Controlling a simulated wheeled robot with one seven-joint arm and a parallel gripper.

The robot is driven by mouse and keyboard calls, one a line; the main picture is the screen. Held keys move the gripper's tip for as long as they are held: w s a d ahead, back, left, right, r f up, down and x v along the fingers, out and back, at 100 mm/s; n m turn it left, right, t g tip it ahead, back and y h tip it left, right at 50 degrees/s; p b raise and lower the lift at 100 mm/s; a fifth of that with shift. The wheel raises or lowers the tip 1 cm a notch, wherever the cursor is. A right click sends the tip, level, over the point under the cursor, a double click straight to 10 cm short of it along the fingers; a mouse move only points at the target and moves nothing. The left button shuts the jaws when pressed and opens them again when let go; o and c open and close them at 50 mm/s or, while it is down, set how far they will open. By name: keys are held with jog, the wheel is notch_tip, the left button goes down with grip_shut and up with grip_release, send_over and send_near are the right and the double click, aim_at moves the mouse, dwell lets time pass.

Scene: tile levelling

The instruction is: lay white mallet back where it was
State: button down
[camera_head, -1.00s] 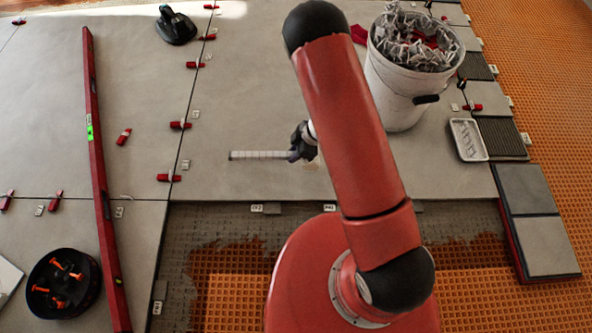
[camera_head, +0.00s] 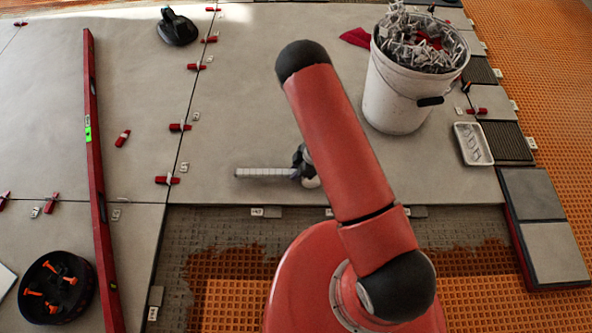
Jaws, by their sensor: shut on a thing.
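The white mallet shows as a pale, banded handle (camera_head: 264,172) pointing left, level over the large grey tile near its front edge. A small white rounded part (camera_head: 311,182) at its right end may be the mallet's head; my arm partly hides this area. A thin shadow lies just under the handle, so it is low over the tile, but I cannot tell whether it touches. My dark gripper (camera_head: 301,168) is shut on the mallet at the handle's right end. Its fingertips are too small to make out.
A white bucket (camera_head: 392,100) full of clips stands at the back right, with a white tray (camera_head: 472,144) beside it. A long red level (camera_head: 95,170) lies at left. Red wedges and a black suction cup (camera_head: 177,28) lie on the tiles. A black tub (camera_head: 56,287) is front left.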

jog(key=shift+f, duration=0.15)
jog(key=c, duration=1.3)
grip_release()
jog(key=shift+o, duration=0.2)
